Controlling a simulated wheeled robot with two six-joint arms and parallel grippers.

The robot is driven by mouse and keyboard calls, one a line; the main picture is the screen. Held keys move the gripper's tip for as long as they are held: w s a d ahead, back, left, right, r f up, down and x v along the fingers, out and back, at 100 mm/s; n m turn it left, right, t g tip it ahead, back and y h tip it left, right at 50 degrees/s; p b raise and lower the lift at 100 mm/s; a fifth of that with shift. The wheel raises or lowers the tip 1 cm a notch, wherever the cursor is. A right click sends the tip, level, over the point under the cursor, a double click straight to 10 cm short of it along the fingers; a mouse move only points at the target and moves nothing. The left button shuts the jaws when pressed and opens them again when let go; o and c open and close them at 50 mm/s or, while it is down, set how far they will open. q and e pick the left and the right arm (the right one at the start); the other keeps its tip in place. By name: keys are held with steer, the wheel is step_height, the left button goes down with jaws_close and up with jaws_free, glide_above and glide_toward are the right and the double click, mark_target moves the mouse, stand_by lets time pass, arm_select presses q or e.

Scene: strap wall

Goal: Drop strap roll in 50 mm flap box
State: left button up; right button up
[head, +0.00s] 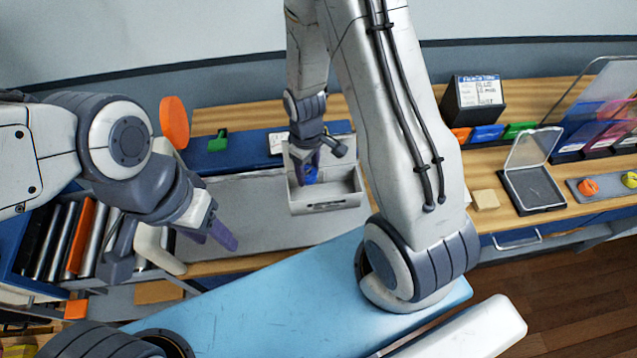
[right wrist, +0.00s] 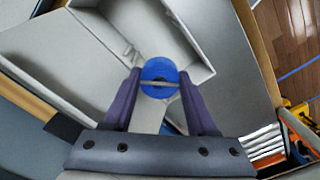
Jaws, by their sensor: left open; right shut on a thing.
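The blue strap roll (head: 310,174) is between the fingers of my right gripper (head: 308,166), inside the outline of the open grey flap box (head: 326,207). In the right wrist view the roll (right wrist: 160,69) sits between both purple fingertips (right wrist: 158,84), with the box's pale walls (right wrist: 194,37) around and beyond it. I cannot tell whether the roll touches the box floor. The raised flap is partly hidden by my right arm. My left gripper (head: 222,236) is open and empty, to the left of the box above the grey tray area.
A clear-lidded black case (head: 535,190), a tan block (head: 486,199) and a black labelled box (head: 473,99) stand to the right. An orange disc (head: 174,122) and a green piece (head: 218,140) are at the back left. A rack of rolls (head: 62,240) stands at far left.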

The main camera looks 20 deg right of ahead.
steer(key=shift+f, duration=0.65)
arm_select(q)
steer(key=shift+f, duration=0.5)
arm_select(e)
steer(key=shift+r, duration=0.1)
steer(key=o, duration=1.4)
arm_select(q)
step_height(320, 180, down, 2)
steer(key=shift+b, duration=1.15)
arm_select(e)
step_height(320, 180, up, 10)
steer(key=shift+r, duration=0.25)
